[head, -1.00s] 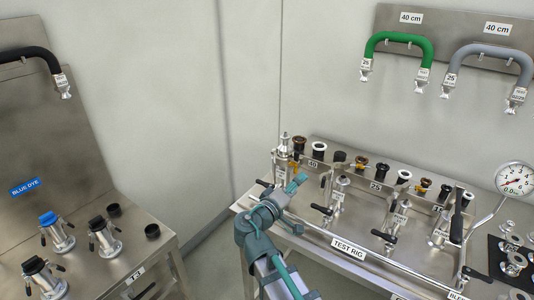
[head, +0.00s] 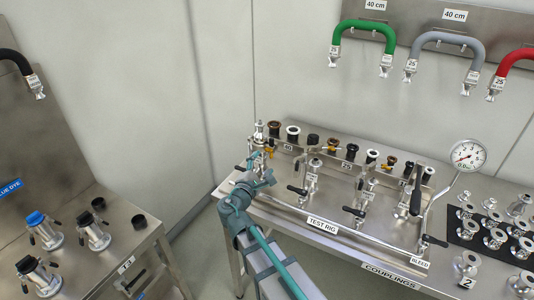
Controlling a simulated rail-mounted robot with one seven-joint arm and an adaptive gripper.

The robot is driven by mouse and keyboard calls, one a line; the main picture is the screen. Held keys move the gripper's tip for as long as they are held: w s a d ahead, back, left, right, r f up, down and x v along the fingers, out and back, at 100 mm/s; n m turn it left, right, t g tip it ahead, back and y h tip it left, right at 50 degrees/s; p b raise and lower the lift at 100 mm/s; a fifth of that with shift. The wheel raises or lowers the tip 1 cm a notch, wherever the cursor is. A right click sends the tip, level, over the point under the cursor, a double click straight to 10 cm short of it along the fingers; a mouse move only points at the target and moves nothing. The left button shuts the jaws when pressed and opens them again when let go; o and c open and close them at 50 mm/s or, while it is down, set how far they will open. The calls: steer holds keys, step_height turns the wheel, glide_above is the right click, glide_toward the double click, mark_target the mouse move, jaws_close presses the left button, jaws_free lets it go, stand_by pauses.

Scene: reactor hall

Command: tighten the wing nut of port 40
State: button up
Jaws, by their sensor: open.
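The test rig (head: 322,225) is a steel bench panel with a row of ports along its back. The label 40 (head: 288,147) is at the row's left end. A fitting with a silver top (head: 259,130) stands there, and a small brass-coloured part (head: 271,153), possibly the wing nut, shows beside it. My gripper (head: 258,161) is open at the left end of the rig, in front of and just below these parts. It hides part of the port's lower side. Whether it touches the nut I cannot tell.
Valves with black handles (head: 299,190) stand right of my gripper, behind a front rail. A pressure gauge (head: 468,155) rises at the right. Green (head: 364,27) and grey hoses hang on the wall. A blue-dye bench (head: 110,240) stands left, across a gap.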

mark_target(270, 152)
steer(key=shift+p+x, duration=0.8)
steer(key=shift+x, duration=1.95)
steer(key=c, duration=1.2)
steer(key=shift+o, duration=0.2)
steer(key=shift+f+b, duration=0.2)
steer(key=shift+b, duration=0.85)
